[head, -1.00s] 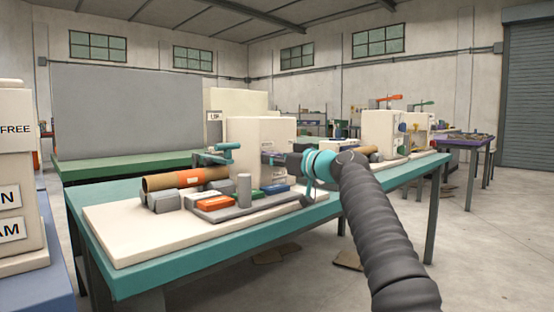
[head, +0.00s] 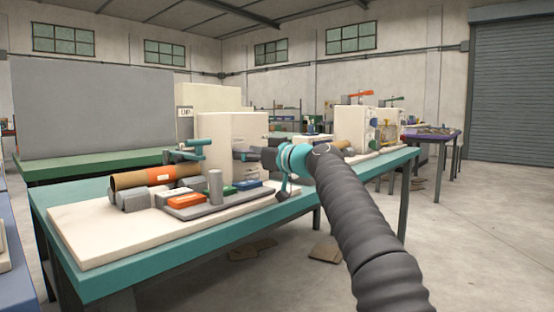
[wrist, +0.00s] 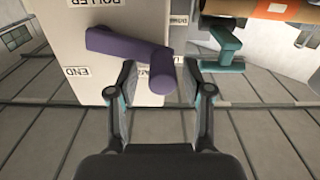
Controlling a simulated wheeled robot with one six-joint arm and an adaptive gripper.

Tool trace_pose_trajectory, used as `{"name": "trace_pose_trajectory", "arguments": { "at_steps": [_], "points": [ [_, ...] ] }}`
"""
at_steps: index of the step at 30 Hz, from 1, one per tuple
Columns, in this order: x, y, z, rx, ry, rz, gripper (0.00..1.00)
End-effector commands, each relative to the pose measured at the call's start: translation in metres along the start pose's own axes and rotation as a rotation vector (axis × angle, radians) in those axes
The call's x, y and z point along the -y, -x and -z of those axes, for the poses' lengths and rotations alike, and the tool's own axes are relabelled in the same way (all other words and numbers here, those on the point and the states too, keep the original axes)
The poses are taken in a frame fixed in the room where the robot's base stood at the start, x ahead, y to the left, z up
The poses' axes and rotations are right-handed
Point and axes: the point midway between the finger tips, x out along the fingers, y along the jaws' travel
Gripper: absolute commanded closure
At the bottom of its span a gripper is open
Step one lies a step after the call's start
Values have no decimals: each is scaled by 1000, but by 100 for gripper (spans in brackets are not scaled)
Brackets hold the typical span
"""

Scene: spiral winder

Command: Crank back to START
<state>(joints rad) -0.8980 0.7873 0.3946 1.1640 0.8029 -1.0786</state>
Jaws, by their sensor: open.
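The winder's off-white housing (head: 228,140) stands on a pale board on the teal table in the head view. In the wrist view its labelled panel (wrist: 60,25) shows upside down, with an END label (wrist: 76,72) left of the crank. The purple crank (wrist: 118,42) sticks out from this panel, its round handle (wrist: 166,78) pointing towards my gripper. My gripper (wrist: 160,70) is open, with a finger on each side of the handle's end. I cannot tell whether either finger touches it. Another label behind the handle is partly hidden, and I cannot read START anywhere.
A cardboard tube with an orange band (head: 130,178) lies left of the housing. A teal lever (wrist: 222,48) is near my right finger in the wrist view. Small coloured blocks (head: 184,200) and a grey post (head: 216,187) stand in front.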

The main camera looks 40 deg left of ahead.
Motion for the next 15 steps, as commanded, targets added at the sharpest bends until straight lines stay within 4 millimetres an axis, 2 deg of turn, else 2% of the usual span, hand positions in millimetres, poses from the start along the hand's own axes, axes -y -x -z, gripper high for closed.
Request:
{"name": "trace_pose_trajectory", "arguments": {
  "at_steps": [10, 15],
  "points": [
    [1, 23, -2, 1, -3, -7, 50],
    [0, 44, -2, 2, -4, -6, 50]
  ]
}}
